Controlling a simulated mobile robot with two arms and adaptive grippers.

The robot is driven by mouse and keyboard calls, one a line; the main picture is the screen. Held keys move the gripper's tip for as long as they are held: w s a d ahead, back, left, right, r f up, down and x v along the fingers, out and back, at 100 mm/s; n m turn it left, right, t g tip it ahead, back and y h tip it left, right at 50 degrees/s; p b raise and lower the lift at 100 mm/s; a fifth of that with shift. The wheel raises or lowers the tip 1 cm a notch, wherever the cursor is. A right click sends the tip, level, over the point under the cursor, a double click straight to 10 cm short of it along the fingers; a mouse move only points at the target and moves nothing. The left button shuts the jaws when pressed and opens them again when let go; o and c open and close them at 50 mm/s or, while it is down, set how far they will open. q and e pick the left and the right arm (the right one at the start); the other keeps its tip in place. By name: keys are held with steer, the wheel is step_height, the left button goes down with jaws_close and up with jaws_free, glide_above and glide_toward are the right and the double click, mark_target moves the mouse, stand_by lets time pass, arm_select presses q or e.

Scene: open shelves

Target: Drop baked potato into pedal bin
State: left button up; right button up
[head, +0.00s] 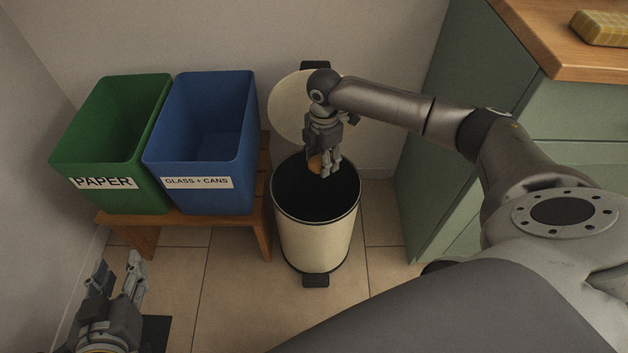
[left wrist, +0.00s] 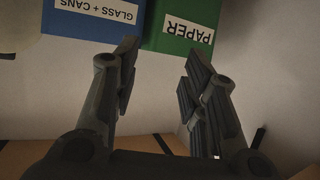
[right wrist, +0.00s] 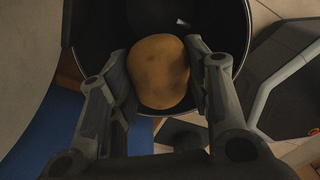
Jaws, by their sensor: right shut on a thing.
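The baked potato (right wrist: 159,72) is brown and rounded, held between the two fingers of my right gripper (right wrist: 163,80) in the right wrist view. In the head view the right gripper (head: 323,167) points down over the open mouth of the pedal bin, and a small part of the potato (head: 314,163) shows between its fingers. The cream pedal bin (head: 313,240) stands on the floor with its lid (head: 290,108) raised and a black interior. My left gripper (head: 117,273) is open and empty at the lower left; its spread fingers show in the left wrist view (left wrist: 160,85).
A green PAPER bin (head: 112,130) and a blue GLASS + CANS bin (head: 205,140) stand on a wooden bench (head: 262,215) left of the pedal bin. A green cabinet (head: 455,130) with a wooden top bearing a yellow sponge-like block (head: 600,28) stands at the right.

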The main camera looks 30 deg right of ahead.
steer(key=shift+f+b, duration=0.6)
steer(key=shift+b, duration=0.1)
steer(key=shift+f+b, duration=0.5)
steer(key=shift+b, duration=0.25)
arm_select(q)
step_height(320, 180, up, 14)
steer(key=w+d+t+h, duration=0.1)
steer(key=d+t+h, duration=0.1)
steer(key=t, duration=0.6)
steer(key=shift+d+r+t+h, duration=0.2)
steer(key=shift+t+h, duration=0.2)
steer(key=shift+h, duration=0.2)
arm_select(e)
steer(key=o, duration=1.1)
step_height(320, 180, up, 12)
steer(key=shift+f, duration=0.1)
